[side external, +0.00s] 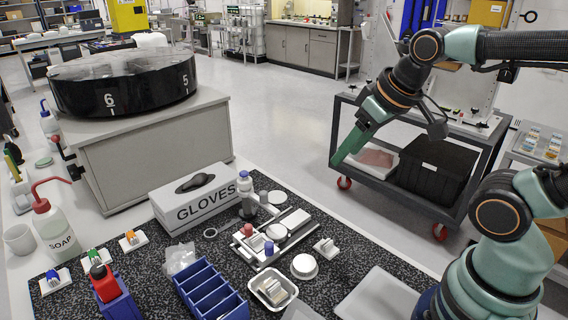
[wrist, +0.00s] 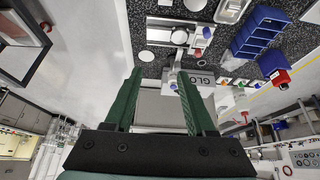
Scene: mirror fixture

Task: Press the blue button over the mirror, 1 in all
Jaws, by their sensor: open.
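A white fixture plate (side external: 242,249) lies on the dark speckled mat and carries a red knob (side external: 249,230) and a blue knob (side external: 269,249), which looks like the blue button. A round pale disc (side external: 277,232) beside them may be the mirror; I cannot tell for sure.
A GLOVES box (side external: 196,204) and a blue-capped bottle (side external: 245,184) stand behind the fixture. A blue divided bin (side external: 210,290) and a white tray (side external: 273,288) are in front. A dark cart (side external: 400,203) stands at right. The air between my gripper and the fixture looks clear.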

